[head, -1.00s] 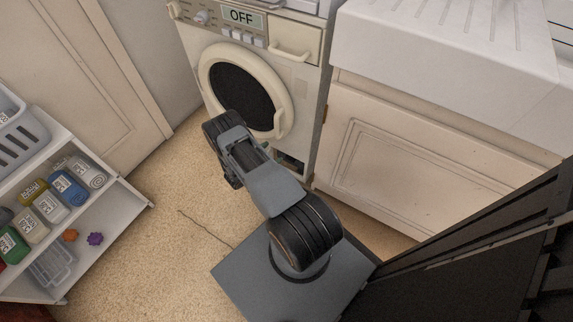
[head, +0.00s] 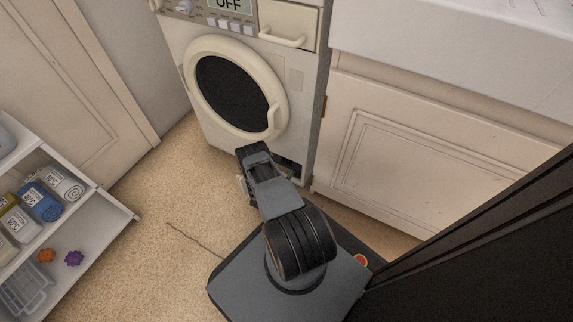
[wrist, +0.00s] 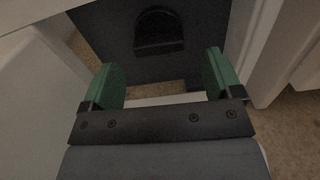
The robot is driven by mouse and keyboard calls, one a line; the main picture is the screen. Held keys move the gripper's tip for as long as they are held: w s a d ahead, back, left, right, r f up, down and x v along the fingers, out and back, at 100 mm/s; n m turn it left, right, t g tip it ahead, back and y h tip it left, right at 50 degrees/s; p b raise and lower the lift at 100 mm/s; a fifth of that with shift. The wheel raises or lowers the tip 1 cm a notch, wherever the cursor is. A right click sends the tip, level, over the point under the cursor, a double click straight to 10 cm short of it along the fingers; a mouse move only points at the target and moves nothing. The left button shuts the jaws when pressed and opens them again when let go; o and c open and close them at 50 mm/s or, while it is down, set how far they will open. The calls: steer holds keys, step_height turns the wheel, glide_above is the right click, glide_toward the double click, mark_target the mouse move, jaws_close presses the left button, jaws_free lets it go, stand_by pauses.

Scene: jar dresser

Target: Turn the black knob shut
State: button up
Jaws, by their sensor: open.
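The black knob (wrist: 159,32) shows at the top middle of the wrist view, a dark rounded shape on a dark recessed panel (wrist: 105,38). Its turn position is hard to read in the dim light. My gripper (wrist: 164,75) is open, with its two green fingers apart and nothing between them. The knob lies ahead of the fingers, apart from them. In the head view, my arm reaches to the low opening (head: 291,164) at the bottom right of the washing machine (head: 297,90). The knob is not visible there, and my arm hides most of the fingers.
The washer's round door (head: 236,92) is closed above my arm, and its display (head: 229,4) reads OFF. A cream cabinet (head: 420,165) stands close on the right. A shelf unit (head: 95,225) with rolled towels is at left. Carpet between is mostly clear.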

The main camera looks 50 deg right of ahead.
mark_target(286, 162)
steer(key=shift+b+x, duration=0.65)
steer(key=shift+x, duration=1.95)
steer(key=shift+c, duration=0.4)
steer(key=c, duration=0.8)
